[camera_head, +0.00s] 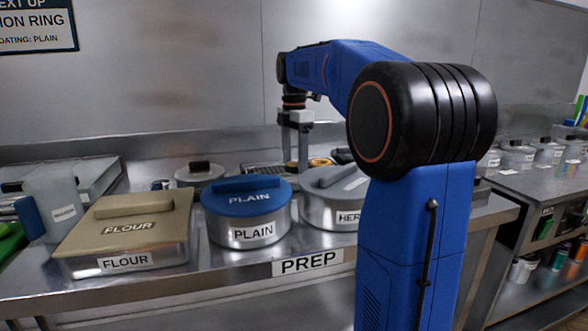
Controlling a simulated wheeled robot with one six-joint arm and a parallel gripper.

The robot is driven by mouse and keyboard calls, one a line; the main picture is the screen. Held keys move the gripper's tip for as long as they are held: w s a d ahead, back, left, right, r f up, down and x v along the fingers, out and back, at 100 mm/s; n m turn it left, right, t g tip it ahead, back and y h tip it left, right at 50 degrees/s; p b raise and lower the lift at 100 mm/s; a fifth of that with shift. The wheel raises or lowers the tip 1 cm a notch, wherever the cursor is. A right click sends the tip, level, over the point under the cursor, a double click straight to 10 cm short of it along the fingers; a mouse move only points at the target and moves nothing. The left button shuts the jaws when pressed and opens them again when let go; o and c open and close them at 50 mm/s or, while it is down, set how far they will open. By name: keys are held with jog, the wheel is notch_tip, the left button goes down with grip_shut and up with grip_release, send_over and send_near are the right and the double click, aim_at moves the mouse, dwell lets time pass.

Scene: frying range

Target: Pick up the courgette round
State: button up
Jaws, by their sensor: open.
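I cannot make out a courgette round in this view. A small orange-yellow piece (319,162) shows partly between the pot lids, behind them; I cannot tell what it is. My gripper (295,160) points down at the back of the prep counter, beside that piece. Its two fingers are apart, with nothing visible between them. The fingertips are near or behind the blue and grey lids, so what lies directly below them is hidden.
A flour tin (128,228), a blue-lidded PLAIN pot (248,222) and a grey-lidded HERB pot (332,200) line the front of the steel counter (200,283). A jug (54,205) stands left. A side shelf unit (520,185) stands right. A wall sign (38,27) hangs upper left.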

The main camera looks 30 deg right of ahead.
aim_at(294, 164)
jog(key=shift+f, duration=0.2)
jog(key=c, duration=0.9)
notch_tip(294, 164, up, 10)
jog(key=shift+r, duration=0.1)
